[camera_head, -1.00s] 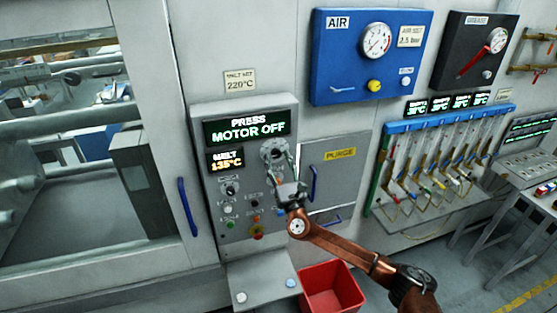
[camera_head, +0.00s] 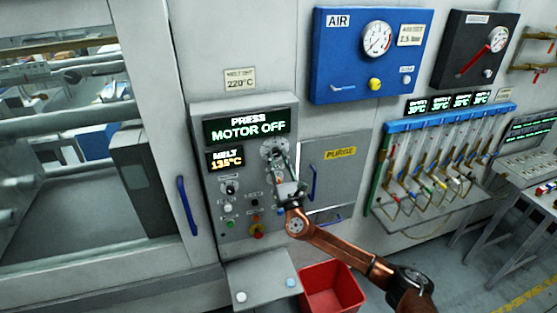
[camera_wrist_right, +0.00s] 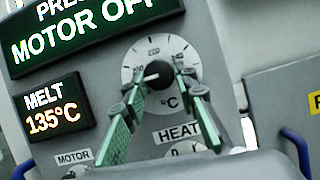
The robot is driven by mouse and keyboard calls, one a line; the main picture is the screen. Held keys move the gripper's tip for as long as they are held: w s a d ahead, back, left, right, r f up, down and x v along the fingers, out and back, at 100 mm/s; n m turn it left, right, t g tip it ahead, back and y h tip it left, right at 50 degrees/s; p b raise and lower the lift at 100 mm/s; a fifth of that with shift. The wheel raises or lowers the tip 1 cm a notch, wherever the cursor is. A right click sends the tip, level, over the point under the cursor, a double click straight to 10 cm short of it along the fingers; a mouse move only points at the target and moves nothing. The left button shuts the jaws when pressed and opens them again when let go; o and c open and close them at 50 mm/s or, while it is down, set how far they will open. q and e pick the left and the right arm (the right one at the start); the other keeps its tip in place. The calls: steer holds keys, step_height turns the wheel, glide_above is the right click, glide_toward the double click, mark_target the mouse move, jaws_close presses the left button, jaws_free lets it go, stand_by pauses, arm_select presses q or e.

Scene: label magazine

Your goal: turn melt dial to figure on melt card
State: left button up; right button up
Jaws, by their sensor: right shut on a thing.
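The melt dial is a round pale scale (camera_head: 273,148) with a black knob (camera_wrist_right: 159,74), marked °C, above a HEAT label. The knob's white mark points left in the right wrist view. My right gripper (camera_wrist_right: 157,82) has its green-padded fingers on both sides of the knob and is shut on it. In the head view the right gripper (camera_head: 281,165) reaches up to the dial from below right. The melt card (camera_head: 240,79) on the wall reads 220°C. The melt display (camera_head: 226,159) reads 135°C, also in the right wrist view (camera_wrist_right: 54,110). My left gripper is out of view.
The press display (camera_head: 247,129) reads MOTOR OFF. Smaller knobs and buttons, including a red emergency button (camera_head: 257,231), sit below the dial. A PURGE door (camera_head: 336,165) with a blue handle is close on the right. A red bin (camera_head: 331,287) stands below.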

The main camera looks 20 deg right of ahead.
steer(key=m+h+b, duration=0.1)
steer(key=m+h, duration=0.1)
steer(key=m, duration=0.1)
steer(key=shift+a+f, duration=0.15)
steer(key=m+h+b, duration=0.1)
steer(key=m, duration=0.1)
steer(key=shift+a+m, duration=0.1)
steer(key=shift+m, duration=0.3)
steer(key=m+g+h, duration=0.1)
steer(key=m, duration=0.1)
steer(key=shift+m, duration=0.3)
steer(key=m+h, duration=0.1)
steer(key=m+g, duration=0.1)
steer(key=m, duration=0.1)
steer(key=shift+a+r+m+h, duration=0.2)
steer(key=shift+r+m+h, duration=0.1)
steer(key=shift+h, duration=0.1)
steer(key=m, duration=0.1)
steer(key=m+g, duration=0.1)
steer(key=m, duration=0.1)
steer(key=m+h+p, duration=0.1)
steer(key=m, duration=0.1)
steer(key=shift+a+r+g, duration=0.1)
steer(key=shift+r+g, duration=0.15)
steer(key=shift+g, duration=0.15)
steer(key=m+g+p, duration=0.1)
steer(key=m, duration=0.1)
steer(key=m+g+p, duration=0.1)
steer(key=m, duration=0.2)
steer(key=shift+r, duration=0.2)
